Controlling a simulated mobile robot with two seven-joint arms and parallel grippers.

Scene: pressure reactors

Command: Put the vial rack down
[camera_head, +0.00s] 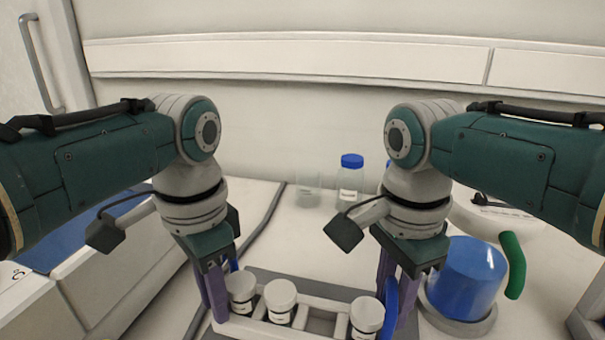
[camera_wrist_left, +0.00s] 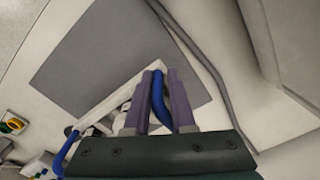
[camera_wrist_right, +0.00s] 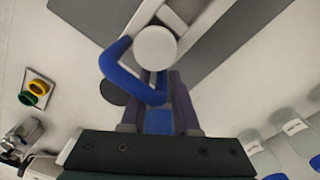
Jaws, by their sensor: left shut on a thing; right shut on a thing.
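The vial rack (camera_head: 318,292) is a white frame with a blue handle at each end, low in the middle of the head view. It holds white-capped vials (camera_head: 281,293), with an empty slot between the middle and right ones. My left gripper (camera_head: 217,290) is shut on the left handle, which shows between its purple fingers in the left wrist view (camera_wrist_left: 160,98). My right gripper (camera_head: 395,285) is shut on the right handle (camera_wrist_right: 122,72). A grey mat (camera_wrist_left: 105,50) lies below the rack. I cannot tell whether the rack touches it.
A blue-capped bottle (camera_head: 351,178) and a clear beaker (camera_head: 308,190) stand behind the rack. A blue cylindrical vessel (camera_head: 467,278) with a green handle (camera_head: 513,265) stands close right of my right gripper. White equipment (camera_head: 125,265) stands at the left.

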